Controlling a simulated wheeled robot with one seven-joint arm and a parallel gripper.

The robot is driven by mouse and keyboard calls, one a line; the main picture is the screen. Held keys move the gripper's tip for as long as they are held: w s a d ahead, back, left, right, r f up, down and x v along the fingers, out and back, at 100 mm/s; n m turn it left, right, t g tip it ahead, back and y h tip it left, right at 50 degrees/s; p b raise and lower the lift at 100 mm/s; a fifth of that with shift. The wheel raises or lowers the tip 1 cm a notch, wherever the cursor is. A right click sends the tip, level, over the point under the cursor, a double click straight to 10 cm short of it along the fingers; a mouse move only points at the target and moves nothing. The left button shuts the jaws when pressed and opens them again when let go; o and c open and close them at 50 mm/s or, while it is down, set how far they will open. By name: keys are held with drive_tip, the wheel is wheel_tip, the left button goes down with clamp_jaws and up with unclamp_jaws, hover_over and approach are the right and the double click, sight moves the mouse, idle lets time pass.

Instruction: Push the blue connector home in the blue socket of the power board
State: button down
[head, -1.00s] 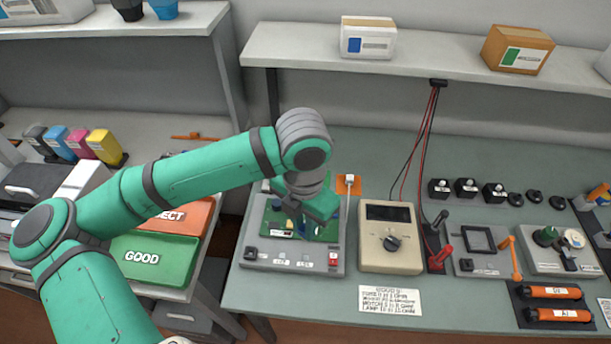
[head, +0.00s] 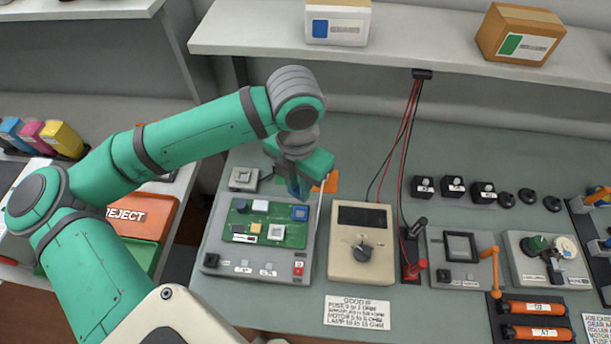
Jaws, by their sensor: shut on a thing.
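The green power board (head: 262,220) lies in a grey test fixture (head: 225,262). A square blue part (head: 300,213) at the board's far right corner looks like the blue socket. My gripper (head: 298,192) points down just behind that corner. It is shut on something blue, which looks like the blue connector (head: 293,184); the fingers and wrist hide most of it. I cannot tell how far the connector is above the board, but the blue socket shows uncovered in front of it.
A beige meter (head: 361,270) with a dial stands right of the fixture. A grey block (head: 245,178) and an orange piece (head: 326,183) lie behind it. Red and black leads hang behind the meter. A shelf (head: 420,50) with boxes is above.

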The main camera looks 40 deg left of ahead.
drive_tip(key=shift+w+f, duration=0.1)
drive_tip(key=shift+f, duration=2.95)
drive_tip(key=shift+f, duration=0.75)
drive_tip(key=shift+d, duration=0.1)
drive_tip(key=shift+f, duration=0.8)
